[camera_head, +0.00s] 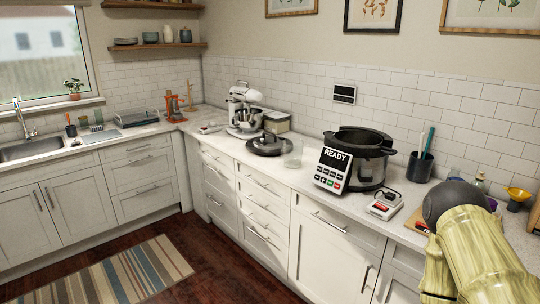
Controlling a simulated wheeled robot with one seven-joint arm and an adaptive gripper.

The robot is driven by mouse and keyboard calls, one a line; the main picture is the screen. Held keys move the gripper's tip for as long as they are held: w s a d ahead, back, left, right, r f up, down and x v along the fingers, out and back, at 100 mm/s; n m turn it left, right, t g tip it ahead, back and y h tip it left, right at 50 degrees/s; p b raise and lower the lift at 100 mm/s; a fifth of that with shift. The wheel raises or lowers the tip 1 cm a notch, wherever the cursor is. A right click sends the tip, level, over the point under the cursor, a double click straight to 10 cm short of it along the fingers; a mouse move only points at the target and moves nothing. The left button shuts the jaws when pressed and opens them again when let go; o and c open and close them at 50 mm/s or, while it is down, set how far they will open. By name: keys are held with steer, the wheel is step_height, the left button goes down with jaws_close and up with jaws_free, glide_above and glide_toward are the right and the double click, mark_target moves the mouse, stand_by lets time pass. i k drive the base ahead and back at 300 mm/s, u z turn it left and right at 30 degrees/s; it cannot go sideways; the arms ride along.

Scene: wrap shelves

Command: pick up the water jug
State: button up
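A clear, see-through vessel (292,154), which looks like the water jug, stands upright on the counter (268,172). It is between the dark round lidded pan (268,146) and the large black cooker (358,160). It is small and faint, so I cannot make out its handle or how much water is in it. My arm comes in at the lower right, well to the right of the jug. My gripper is not in view.
A scale-like device (384,206) lies in front of the cooker. A dark utensil cup (420,167) and a yellow funnel (518,195) stand further right. A white stand mixer (244,108) is behind the pan. The wooden floor (215,262) before the cabinets is clear beside a striped rug (110,276).

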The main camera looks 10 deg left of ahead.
mark_target(292, 150)
steer(key=u, duration=0.7)
steer(key=i, duration=1.9)
steer(key=z, duration=0.35)
